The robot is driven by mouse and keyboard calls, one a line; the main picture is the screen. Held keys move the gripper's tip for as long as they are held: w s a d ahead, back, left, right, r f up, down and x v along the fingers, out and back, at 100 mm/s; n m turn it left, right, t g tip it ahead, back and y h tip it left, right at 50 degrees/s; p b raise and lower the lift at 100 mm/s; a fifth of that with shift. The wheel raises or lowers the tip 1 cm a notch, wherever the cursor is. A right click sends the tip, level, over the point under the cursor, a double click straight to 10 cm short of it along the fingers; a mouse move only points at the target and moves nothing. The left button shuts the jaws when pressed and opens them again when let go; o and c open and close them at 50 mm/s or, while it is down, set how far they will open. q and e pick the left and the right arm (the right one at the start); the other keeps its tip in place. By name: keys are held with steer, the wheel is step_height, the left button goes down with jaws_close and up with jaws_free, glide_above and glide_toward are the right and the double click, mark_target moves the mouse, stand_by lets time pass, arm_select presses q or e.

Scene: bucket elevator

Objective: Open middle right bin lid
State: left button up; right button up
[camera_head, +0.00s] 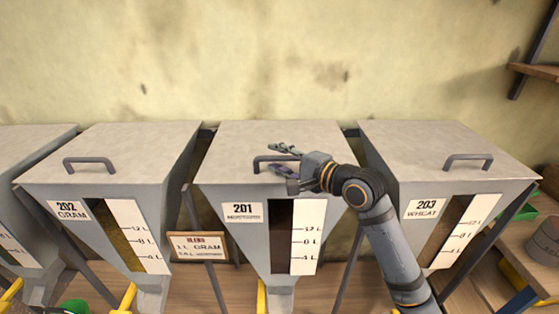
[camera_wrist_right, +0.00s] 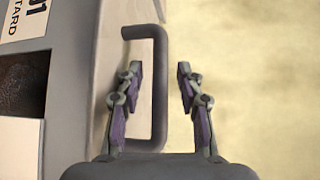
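Bin 201 (camera_head: 228,235) is a grey hopper, the right one of the two middle bins. Its flat lid (camera_head: 245,140) is shut. A dark bar handle (camera_head: 258,160) sits near the lid's front edge; it also shows in the right wrist view (camera_wrist_right: 160,85). My right gripper (camera_head: 273,157) is over the lid at this handle, its fingers pointing left. In the wrist view the gripper (camera_wrist_right: 160,85) is open, with the handle's long bar between its fingers and no finger visibly pressing on it. My left gripper is not in view.
Bin 202 (camera_head: 115,150) and another bin (camera_head: 25,145) stand to the left, bin 203 (camera_head: 430,150) to the right, all lids shut. A small sign (camera_head: 198,246) hangs between 202 and 201. A wall (camera_head: 250,60) is close behind. Shelves (camera_head: 535,72) are at far right.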

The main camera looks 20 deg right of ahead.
jaws_close()
stand_by(0.3)
